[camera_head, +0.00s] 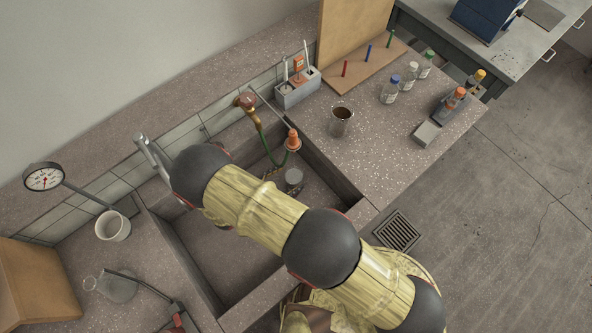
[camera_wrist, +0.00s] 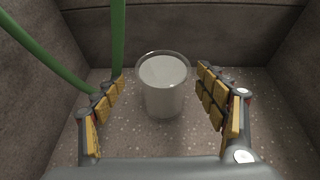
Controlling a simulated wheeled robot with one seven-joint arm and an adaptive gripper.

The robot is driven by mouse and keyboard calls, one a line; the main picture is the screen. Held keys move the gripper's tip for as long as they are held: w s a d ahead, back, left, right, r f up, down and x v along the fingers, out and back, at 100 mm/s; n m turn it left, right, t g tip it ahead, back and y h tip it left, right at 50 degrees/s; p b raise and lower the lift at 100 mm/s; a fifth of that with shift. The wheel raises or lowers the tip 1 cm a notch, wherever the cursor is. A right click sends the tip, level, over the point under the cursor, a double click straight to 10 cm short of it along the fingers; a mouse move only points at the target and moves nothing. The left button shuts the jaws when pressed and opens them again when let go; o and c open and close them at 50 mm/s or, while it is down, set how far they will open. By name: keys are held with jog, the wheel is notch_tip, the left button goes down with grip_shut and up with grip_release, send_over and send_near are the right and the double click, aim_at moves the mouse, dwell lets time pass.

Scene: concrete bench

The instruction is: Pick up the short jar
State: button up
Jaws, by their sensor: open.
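The short jar (camera_wrist: 164,100) is a pale grey, round, clear-rimmed vessel. It stands upright on the speckled floor of the sink in the wrist view, and a small grey jar (camera_head: 293,177) shows in the sink in the head view. My gripper (camera_wrist: 160,82) is open in the wrist view, with its yellow-padded fingers on the left and right of the jar's outline. There are visible gaps on both sides, and I see no contact.
The sink walls (camera_wrist: 190,20) enclose the jar. A green hose (camera_wrist: 117,40) hangs close to the left finger.

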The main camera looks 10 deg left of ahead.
aim_at(300, 174)
jog(key=shift+x, duration=1.2)
jog(key=x, duration=0.1)
jog(key=b+x, duration=0.1)
jog(key=x, duration=0.1)
jog(key=f+x, duration=0.1)
jog(key=x, duration=0.1)
jog(key=shift+s+r+b, duration=0.1)
jog(key=shift+s+b, duration=0.25)
jog(key=shift+b, duration=0.05)
jog(key=shift+w+d, duration=0.2)
jog(key=shift+w, duration=0.1)
jog(key=shift+c, duration=1.3)
jog(key=c, duration=1.5)
grip_shut()
